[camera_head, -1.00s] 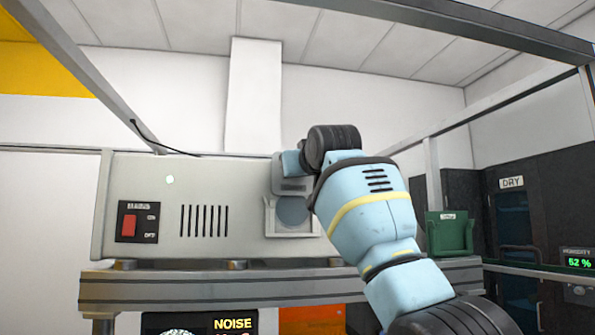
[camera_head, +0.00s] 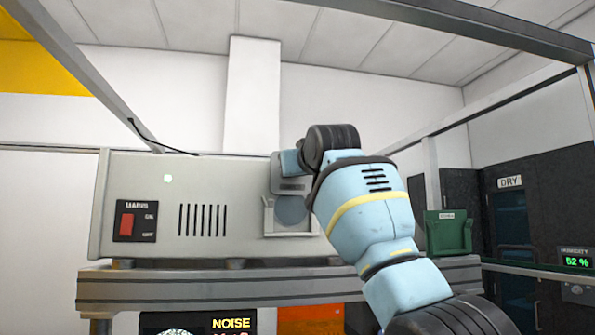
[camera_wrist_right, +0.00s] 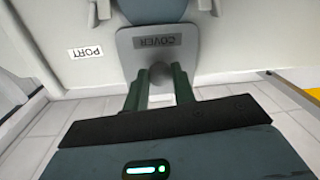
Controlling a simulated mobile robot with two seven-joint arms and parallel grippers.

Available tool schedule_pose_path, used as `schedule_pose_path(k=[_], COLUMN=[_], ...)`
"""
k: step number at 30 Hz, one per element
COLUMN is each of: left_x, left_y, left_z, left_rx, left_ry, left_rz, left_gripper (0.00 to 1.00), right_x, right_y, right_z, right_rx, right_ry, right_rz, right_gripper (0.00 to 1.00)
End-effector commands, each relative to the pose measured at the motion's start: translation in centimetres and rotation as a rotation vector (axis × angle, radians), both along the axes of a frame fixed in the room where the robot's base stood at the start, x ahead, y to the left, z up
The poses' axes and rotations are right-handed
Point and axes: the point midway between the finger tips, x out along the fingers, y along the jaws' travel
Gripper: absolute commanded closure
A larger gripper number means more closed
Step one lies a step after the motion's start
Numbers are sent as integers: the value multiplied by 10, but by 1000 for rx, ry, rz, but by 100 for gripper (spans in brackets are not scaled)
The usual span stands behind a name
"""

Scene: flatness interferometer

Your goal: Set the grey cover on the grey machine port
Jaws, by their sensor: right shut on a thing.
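The grey cover (camera_wrist_right: 195,45) fills the upper middle of the right wrist view, its COVER label upside down. My right gripper (camera_wrist_right: 158,80) is shut on the knob on the cover's face. In the head view the cover (camera_head: 290,173) is a grey plate partly behind my right wrist. It is at the machine's front, just above a round grey port (camera_head: 291,210) in a pale U-shaped frame. My right arm hides the right side of both. I cannot tell whether the cover touches the frame. My left gripper is not in view.
The grey machine (camera_head: 240,180) stands on a bench (camera_head: 190,287), with a red switch (camera_head: 127,223) and vent slots at left. A PORT label (camera_wrist_right: 85,52) is beside the cover in the wrist view. A green holder (camera_head: 448,232) stands right of my arm.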

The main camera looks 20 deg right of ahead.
Motion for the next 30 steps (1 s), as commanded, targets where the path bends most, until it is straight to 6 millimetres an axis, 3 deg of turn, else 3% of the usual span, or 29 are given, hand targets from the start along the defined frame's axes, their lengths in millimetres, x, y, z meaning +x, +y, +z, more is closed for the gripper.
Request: schedule_pose_path(k=[30], left_x=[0], left_y=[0], left_z=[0], left_rx=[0], left_ry=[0], left_rz=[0], left_gripper=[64], right_x=[1], right_y=[0], right_z=[-12], right_rx=[0], right_ry=[0], right_rz=[-1], right_gripper=[94])
